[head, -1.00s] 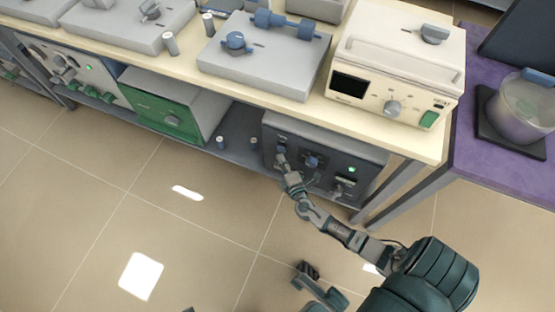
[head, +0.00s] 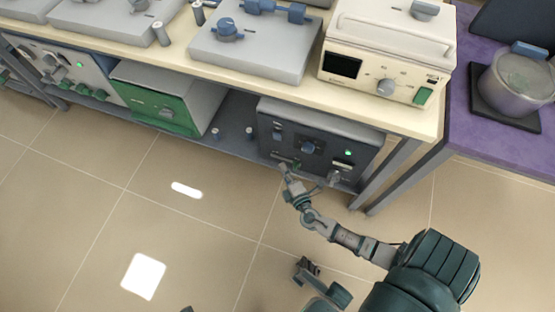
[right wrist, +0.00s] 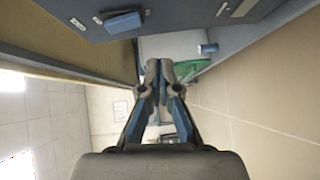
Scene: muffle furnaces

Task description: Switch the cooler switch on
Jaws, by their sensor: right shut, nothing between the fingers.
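The dark grey unit (head: 318,130) on the lower shelf has a blue knob (head: 308,147), a small lit green lamp (head: 348,153) and small controls at its left (head: 277,133). I cannot tell which control is the cooler switch. My right gripper (head: 284,170) is shut and empty at the unit's lower left front; contact cannot be told. In the right wrist view its fingertips (right wrist: 160,70) meet, and a blue control (right wrist: 122,22) on the dark panel lies above and left of them. My left gripper is not clearly in view.
A green-fronted box (head: 160,105) stands left on the shelf, with two small cylinders (head: 249,131) between. A cream furnace (head: 385,60) and grey devices (head: 255,48) stand on the tabletop above. A table leg (head: 375,175) is right of the unit. The floor in front is clear.

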